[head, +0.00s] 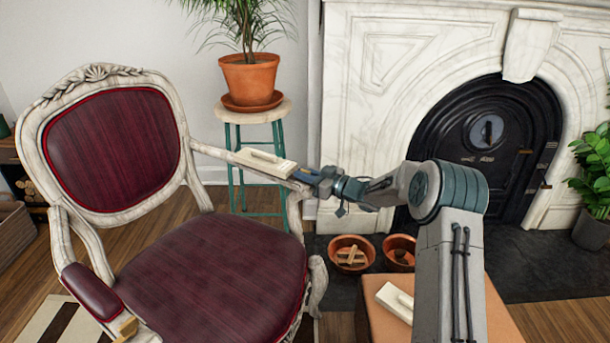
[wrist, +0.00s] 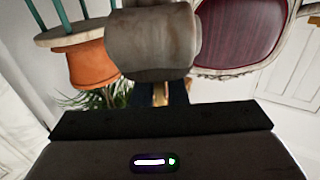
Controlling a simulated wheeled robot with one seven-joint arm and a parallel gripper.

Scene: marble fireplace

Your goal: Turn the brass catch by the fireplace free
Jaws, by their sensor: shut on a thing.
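My gripper (head: 311,177) is at the front end of the chair's right-hand armrest, in front of the fireplace (head: 362,120). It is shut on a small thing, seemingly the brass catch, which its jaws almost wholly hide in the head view. The wrist view is upside down and shows a narrow golden-brown piece (wrist: 178,92) between a large grey-brown block and the dark gripper body (wrist: 160,122). I cannot tell how far the catch is turned. Another brass-coloured piece (head: 125,328) is at the front of the left-hand armrest.
The red chair (head: 210,265) fills the left. A cream block (head: 265,163) lies on its right-hand armrest; another (head: 395,300) is on an orange-topped stand (head: 380,325). A potted plant (head: 248,80) stands on a stool (head: 250,112) behind. Two terracotta bowls (head: 350,254) sit by the hearth.

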